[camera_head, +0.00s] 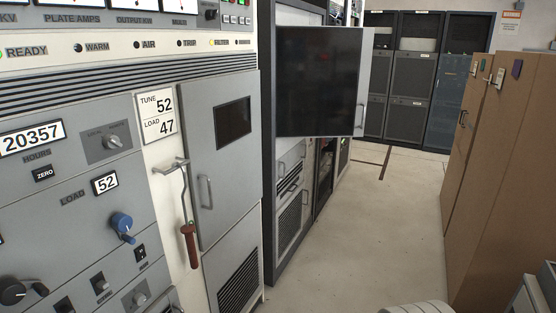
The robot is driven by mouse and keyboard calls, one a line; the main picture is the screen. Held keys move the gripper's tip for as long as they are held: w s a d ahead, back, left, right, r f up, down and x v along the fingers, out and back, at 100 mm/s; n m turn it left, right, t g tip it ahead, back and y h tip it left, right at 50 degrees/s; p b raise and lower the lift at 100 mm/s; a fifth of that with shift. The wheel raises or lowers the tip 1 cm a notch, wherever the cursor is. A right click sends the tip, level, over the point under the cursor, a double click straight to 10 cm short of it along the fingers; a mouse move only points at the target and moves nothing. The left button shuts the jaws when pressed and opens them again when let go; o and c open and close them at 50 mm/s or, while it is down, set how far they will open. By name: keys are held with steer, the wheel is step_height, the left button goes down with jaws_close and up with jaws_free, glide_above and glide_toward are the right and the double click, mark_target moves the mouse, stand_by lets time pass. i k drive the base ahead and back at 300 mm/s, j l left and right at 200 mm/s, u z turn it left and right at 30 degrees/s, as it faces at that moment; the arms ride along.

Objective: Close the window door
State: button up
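A door with a large dark window (320,82) stands swung out from the rack row in the middle of the view, open into the aisle. Its pale frame edge and a small handle (360,119) are at its right side. Nearer, a grey cabinet door (222,165) with a small dark window sits flush in the transmitter front and looks shut. It has a vertical handle (206,192) at its lower left. My gripper is not in view.
A red-brown handled rod (189,245) hangs from a bracket on the transmitter front. Brown cabinets (508,180) line the right side. Dark racks (410,85) stand at the back. The aisle floor (385,225) between is clear. A pale rounded thing shows at the bottom edge.

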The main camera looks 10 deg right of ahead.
mark_target(322, 72)
steer(key=i+l, duration=0.15)
steer(key=i, duration=0.35)
steer(key=i+l+z, duration=0.1)
steer(key=i, duration=0.35)
steer(key=i+l, duration=0.2)
steer(key=i, duration=0.3)
steer(key=i+l, duration=0.2)
steer(key=l, duration=0.15)
steer(key=i+l+u, duration=0.1)
steer(key=l, duration=0.3)
steer(key=i+l, duration=0.45)
steer(key=l, duration=0.3)
steer(key=i+l+u, duration=0.1)
steer(key=l, duration=0.25)
steer(key=i, duration=0.1)
